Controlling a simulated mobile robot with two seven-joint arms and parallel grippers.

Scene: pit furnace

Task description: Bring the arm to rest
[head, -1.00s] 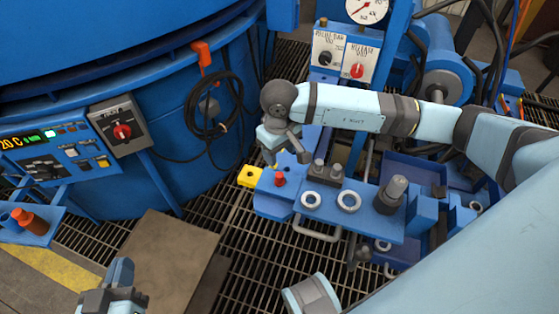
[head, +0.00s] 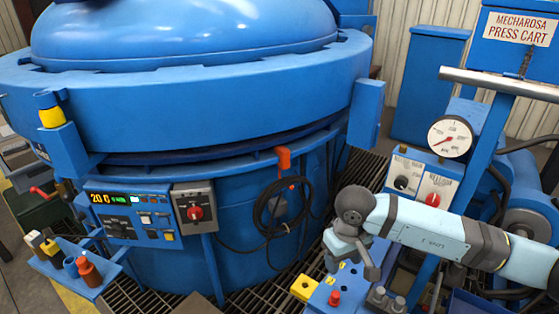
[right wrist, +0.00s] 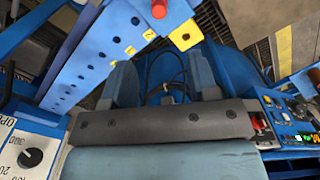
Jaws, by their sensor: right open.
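My right arm (head: 430,228) reaches in from the right, light blue with dark grey joints, above the press cart. My right gripper (head: 352,262) hangs at its end, over the cart's near left corner by the yellow block (head: 304,287). In the right wrist view the gripper (right wrist: 164,78) shows two fingers well apart, with no object held between them. The cart's blue plate (right wrist: 92,72) lies close beyond one finger there. My left gripper is out of view.
The large blue furnace (head: 200,115) fills the left and middle. Its control panel (head: 130,218) and a small shelf (head: 75,272) jut out at left. A coiled black cable (head: 282,205) hangs on its side. The gauge (head: 450,137) and switch boxes stand close behind my right arm.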

